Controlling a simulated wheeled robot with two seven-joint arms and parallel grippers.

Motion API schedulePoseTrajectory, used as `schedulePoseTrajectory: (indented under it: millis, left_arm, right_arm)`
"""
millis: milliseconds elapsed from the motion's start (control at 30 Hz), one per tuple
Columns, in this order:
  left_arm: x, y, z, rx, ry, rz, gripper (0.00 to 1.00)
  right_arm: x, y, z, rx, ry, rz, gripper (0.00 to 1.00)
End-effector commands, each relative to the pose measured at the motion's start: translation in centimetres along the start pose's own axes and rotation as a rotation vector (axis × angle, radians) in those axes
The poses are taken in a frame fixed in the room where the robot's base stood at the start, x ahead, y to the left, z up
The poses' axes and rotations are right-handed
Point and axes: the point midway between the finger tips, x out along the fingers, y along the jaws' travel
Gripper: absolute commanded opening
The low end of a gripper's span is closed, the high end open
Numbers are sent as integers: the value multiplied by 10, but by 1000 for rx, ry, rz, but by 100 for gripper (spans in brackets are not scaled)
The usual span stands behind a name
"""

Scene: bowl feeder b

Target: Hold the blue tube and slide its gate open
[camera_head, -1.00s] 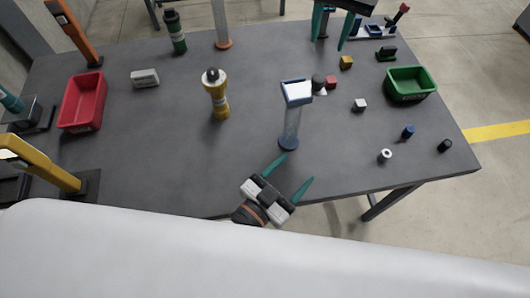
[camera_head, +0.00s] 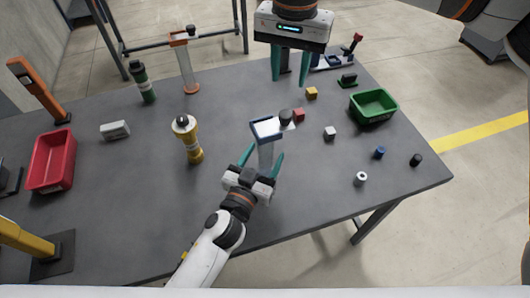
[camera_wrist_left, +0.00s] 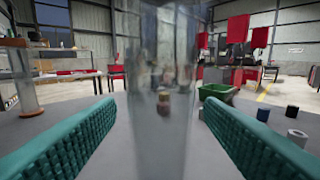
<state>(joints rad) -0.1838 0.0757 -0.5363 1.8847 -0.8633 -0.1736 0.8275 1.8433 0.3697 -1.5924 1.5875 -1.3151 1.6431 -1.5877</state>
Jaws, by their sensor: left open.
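The blue tube (camera_head: 265,152) stands upright on the table, clear-walled with a blue rim at its top. A white plate and a dark knob (camera_head: 285,116) show at the right of its top; I cannot tell exactly how the knob is joined. My left gripper (camera_head: 262,158) is open, with its teal fingers on either side of the tube. In the left wrist view the clear tube (camera_wrist_left: 158,95) stands between the spread fingers, with a gap on both sides. My right gripper (camera_head: 290,74) is open and empty, pointing down over the far part of the table, beyond the tube.
A yellow tube (camera_head: 190,143) stands left of the blue one. A green bin (camera_head: 373,107) is at the right, a red bin (camera_head: 52,160) at the left.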

Motion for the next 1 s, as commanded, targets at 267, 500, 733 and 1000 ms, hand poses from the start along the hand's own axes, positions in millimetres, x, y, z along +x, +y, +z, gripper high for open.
schedulePoseTrajectory:
  millis: [267,500,733,1000]
  left_arm:
    - [13,0,0,2,0,0,62]
    - [13,0,0,1,0,0,54]
    - [13,0,0,1,0,0,16]
    - [13,0,0,1,0,0,2]
  right_arm:
    - [0,0,0,0,0,0,36]
    - [0,0,0,0,0,0,36]
    - [0,0,0,0,0,0,36]
    - [0,0,0,0,0,0,36]
